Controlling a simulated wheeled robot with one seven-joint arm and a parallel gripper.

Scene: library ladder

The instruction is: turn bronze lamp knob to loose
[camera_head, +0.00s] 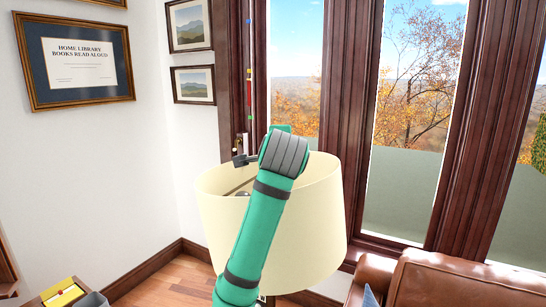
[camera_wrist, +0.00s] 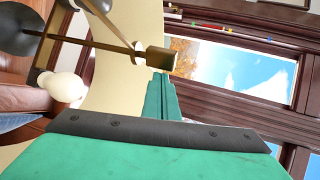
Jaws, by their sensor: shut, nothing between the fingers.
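The bronze knob (camera_wrist: 162,61) is a small block at the end of the lamp's thin rod, in the upper middle of the wrist view. My gripper (camera_wrist: 159,77) is shut and empty, its green fingertips right at the lower edge of the knob in that picture. I cannot tell whether they touch it. The lamp's cream shade (camera_head: 318,215) stands in the middle of the head view, partly behind my green arm. A white bulb (camera_wrist: 65,87) and the dark round base (camera_wrist: 20,30) show in the wrist view.
A brown leather seat (camera_head: 450,285) is at lower right. Dark wooden window frames (camera_head: 345,110) stand behind the lamp. A thin strip with coloured marks (camera_head: 249,85) runs up the frame. A yellow item (camera_head: 62,293) lies at lower left. Floor is clear left of the lamp.

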